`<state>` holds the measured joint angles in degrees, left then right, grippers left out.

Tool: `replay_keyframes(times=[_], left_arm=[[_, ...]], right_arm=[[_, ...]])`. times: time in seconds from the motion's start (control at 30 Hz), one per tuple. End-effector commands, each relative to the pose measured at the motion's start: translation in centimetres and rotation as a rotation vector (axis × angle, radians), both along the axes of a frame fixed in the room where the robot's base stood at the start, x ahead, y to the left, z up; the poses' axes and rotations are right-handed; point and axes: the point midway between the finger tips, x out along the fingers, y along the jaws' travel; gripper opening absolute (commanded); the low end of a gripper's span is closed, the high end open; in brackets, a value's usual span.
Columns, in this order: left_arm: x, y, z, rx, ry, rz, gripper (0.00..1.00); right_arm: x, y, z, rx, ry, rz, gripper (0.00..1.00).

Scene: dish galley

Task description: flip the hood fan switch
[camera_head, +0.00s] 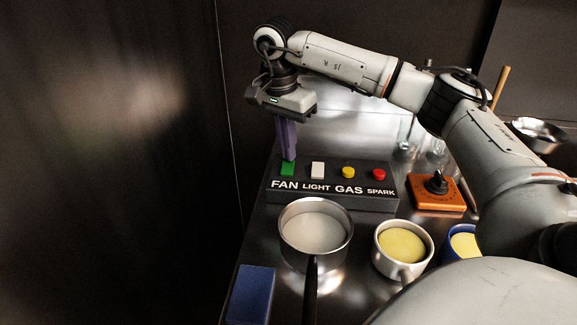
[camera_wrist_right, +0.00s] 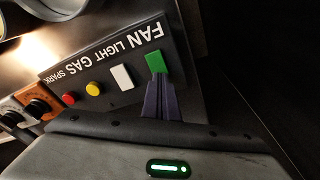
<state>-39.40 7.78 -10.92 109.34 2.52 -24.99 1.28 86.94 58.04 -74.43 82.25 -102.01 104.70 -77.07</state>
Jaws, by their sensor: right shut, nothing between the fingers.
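A dark switch panel (camera_head: 330,201) stands on the metal counter, with white labels FAN, LIGHT, GAS and SPARK. The green fan switch (camera_head: 287,169) is at its left end, and it also shows in the right wrist view (camera_wrist_right: 154,62). My right gripper (camera_head: 289,158) points down at the fan switch with its purple fingers shut and empty. The fingertips are at the green switch and seem to touch it; the exact contact is hard to tell. In the right wrist view the fingers (camera_wrist_right: 158,82) end right beside the green switch. My left gripper is not in view.
A white light switch (camera_head: 318,169), a yellow gas button (camera_head: 348,172) and a red spark button (camera_head: 379,174) sit to the right. An orange box with a black knob (camera_head: 437,184) stands further right. A saucepan (camera_head: 315,232), a cup (camera_head: 403,247) and a blue block (camera_head: 251,294) are in front.

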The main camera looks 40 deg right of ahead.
Motion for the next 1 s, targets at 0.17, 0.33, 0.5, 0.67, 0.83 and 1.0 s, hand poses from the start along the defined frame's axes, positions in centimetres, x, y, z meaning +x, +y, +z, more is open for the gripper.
replay_keyframes(times=[0.17, 0.33, 0.5, 0.67, 0.83, 1.0], left_arm=[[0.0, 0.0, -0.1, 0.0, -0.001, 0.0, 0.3], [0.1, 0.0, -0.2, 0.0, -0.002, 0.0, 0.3], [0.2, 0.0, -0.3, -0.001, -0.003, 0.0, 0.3], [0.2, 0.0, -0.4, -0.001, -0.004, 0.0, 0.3], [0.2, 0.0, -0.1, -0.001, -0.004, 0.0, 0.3], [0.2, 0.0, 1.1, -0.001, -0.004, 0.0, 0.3]], right_arm=[[0.0, 0.0, -0.3, 0.0, 0.0, 0.0, 0.0], [0.0, 0.0, -0.6, 0.0, 0.0, 0.0, 0.0], [0.0, 0.0, -0.8, 0.0, 0.0, 0.0, 0.0], [0.0, 0.0, -1.1, 0.0, 0.001, 0.0, 0.0], [0.0, 0.0, -0.9, 0.001, 0.001, 0.001, 0.0], [0.0, 0.0, 0.4, 0.001, 0.001, 0.001, 0.0]])
